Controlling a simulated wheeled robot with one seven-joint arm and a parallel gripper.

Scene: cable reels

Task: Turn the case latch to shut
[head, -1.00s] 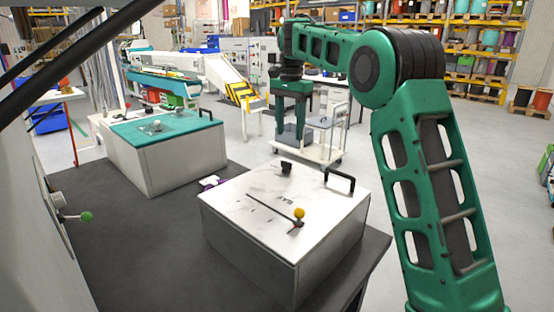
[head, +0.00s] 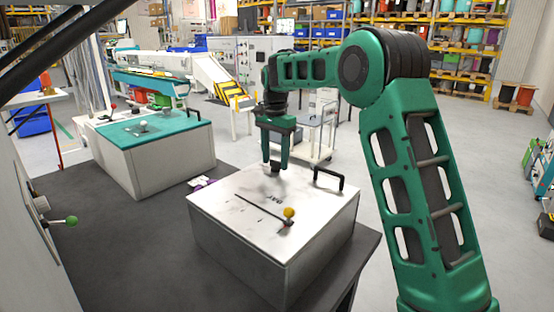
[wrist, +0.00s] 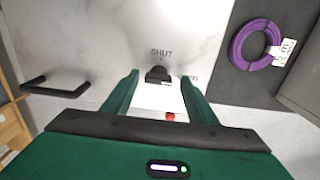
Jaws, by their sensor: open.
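The white case (head: 235,240) stands on the dark bench, with its pale lid facing up. The case latch (wrist: 157,76) is a small black knob on the lid. In the wrist view the word SHUT is printed just beyond it, and other lettering to its right is partly covered by a finger. My gripper (head: 276,158) points down over the far part of the lid. In the wrist view my gripper (wrist: 160,80) is open, with one finger on each side of the latch; I cannot tell whether they touch it. The latch is mostly hidden in the head view.
A black handle (head: 329,179) rises from the lid's right side. A yellow-knobbed lever (head: 289,212) stands near the front. A purple cable coil (wrist: 255,45) lies beside the case. A teal-topped case (head: 150,130) stands to the left. The front-left bench is clear.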

